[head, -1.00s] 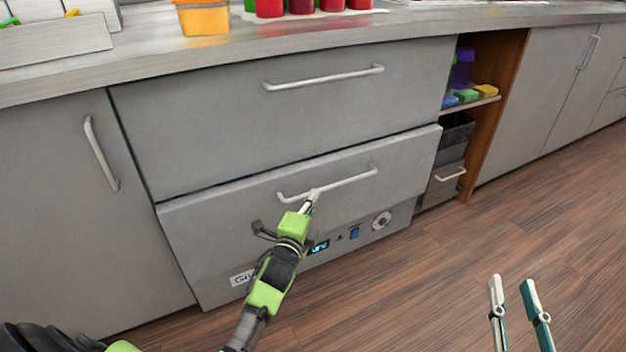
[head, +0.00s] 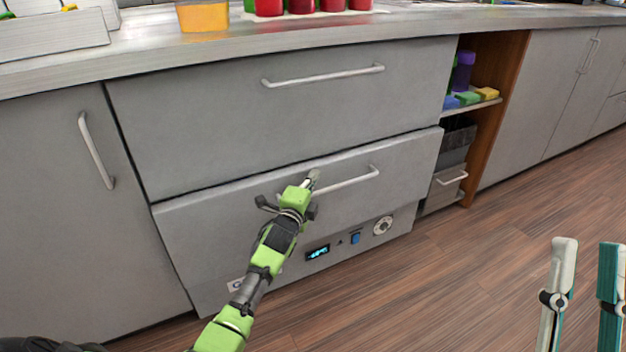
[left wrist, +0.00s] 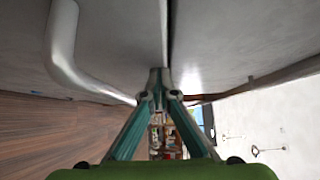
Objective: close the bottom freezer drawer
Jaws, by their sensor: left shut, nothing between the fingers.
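The bottom freezer drawer (head: 405,165) is the lower grey front with a bar handle (head: 345,183), below the upper drawer (head: 200,135). Its top edge stands slightly proud of the upper front, with a narrow dark seam between them. My left gripper (head: 313,175) is shut and empty, its tips at the drawer front just above the handle's left part. I cannot tell whether they touch. The left wrist view shows the shut fingertips (left wrist: 158,76) close to the seam, with the handle (left wrist: 62,45) to the left. My right gripper (head: 588,245) is open and empty over the floor.
The counter (head: 420,22) above holds an orange container (head: 203,17) and red cups (head: 300,5). An open shelf (head: 472,103) is to the right. The wooden floor (head: 470,270) in front is clear.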

